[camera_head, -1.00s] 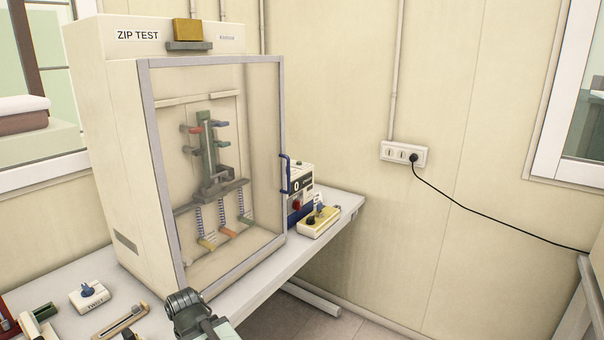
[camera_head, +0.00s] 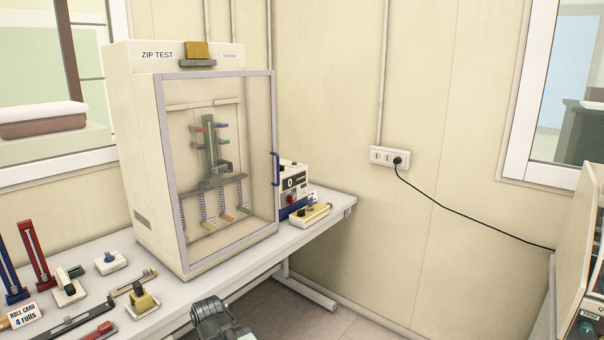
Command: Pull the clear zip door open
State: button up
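The zip test cabinet (camera_head: 130,150) is a tall cream box labelled ZIP TEST, standing on the bench. Its clear door (camera_head: 262,110) has a grey frame and looks closed across the front. A blue upright handle (camera_head: 276,169) sits on the door's right edge. Through the pane I see a test rig with coloured clamps and springs. Part of my arm shows at the bottom centre, below and in front of the cabinet, well apart from the handle. My gripper's fingertips do not show.
Several small fixtures and a ROLL CARD sign (camera_head: 23,316) lie at the left. A socket (camera_head: 390,157) with a black cable is on the wall. Floor shows at right.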

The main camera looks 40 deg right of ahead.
aim_at(159, 77)
jog(key=u, duration=0.15)
jog(key=i, duration=0.85)
jog(key=z, duration=0.05)
